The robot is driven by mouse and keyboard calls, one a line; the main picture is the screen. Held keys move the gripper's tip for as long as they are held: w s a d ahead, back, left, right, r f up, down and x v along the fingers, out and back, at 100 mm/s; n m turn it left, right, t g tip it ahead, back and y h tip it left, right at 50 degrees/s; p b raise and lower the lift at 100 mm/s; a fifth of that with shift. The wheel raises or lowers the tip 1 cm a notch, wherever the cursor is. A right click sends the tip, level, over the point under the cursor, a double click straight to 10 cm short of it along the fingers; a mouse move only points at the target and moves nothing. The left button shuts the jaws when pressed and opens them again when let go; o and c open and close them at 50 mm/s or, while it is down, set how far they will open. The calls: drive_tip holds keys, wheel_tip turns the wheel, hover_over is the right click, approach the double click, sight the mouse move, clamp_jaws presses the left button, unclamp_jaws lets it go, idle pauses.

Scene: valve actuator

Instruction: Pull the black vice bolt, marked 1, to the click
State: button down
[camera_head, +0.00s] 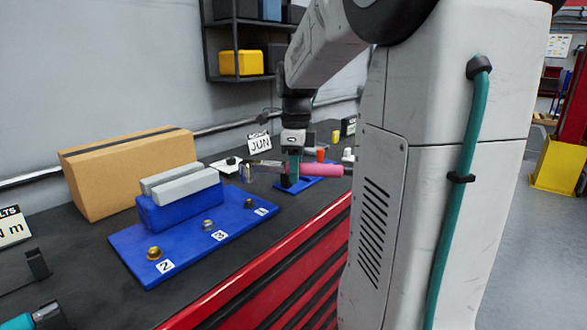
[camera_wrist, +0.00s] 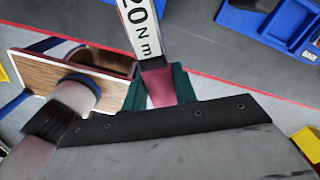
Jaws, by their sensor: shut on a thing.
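My gripper (camera_head: 292,170) points down in the head view, its teal fingers shut on a torque wrench with a pink handle (camera_head: 326,170). The wrench lies roughly level, its dark head end toward the left, above the bench. In the wrist view my gripper (camera_wrist: 160,88) grips the crimson part of the wrench, and a white "20 N m" label (camera_wrist: 140,25) shows on it. The black vice bolt (camera_head: 249,203) is beside the tag marked 1 (camera_head: 261,211) on the blue vice plate (camera_head: 188,254). The wrench head appears apart from this bolt; the bolt is not seen in the wrist view.
A brass bolt (camera_head: 154,253) marked 2 and a silver bolt (camera_head: 208,225) marked 3 sit on the same plate. The blue vice (camera_head: 180,210) with grey jaws stands behind them. A cardboard box (camera_head: 110,175) stands behind the vice. A blue tray (camera_head: 312,184) lies under my gripper.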

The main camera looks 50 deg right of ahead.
drive_tip(key=shift+w, duration=0.1)
drive_tip(key=shift+f, duration=3.5)
drive_tip(key=shift+s+a+m, duration=0.3)
drive_tip(key=shift+a+m, duration=0.2)
drive_tip(key=shift+m, duration=0.05)
drive_tip(key=shift+s+a+m, duration=0.3)
drive_tip(key=shift+a+m, duration=0.2)
drive_tip(key=shift+m, duration=0.05)
drive_tip(key=shift+a, duration=0.1)
drive_tip(key=shift+s+a+m, duration=0.25)
drive_tip(key=shift+a+m, duration=0.55)
drive_tip(key=shift+a, duration=0.2)
drive_tip(key=shift+a+m, duration=0.15)
drive_tip(key=shift+m, duration=0.25)
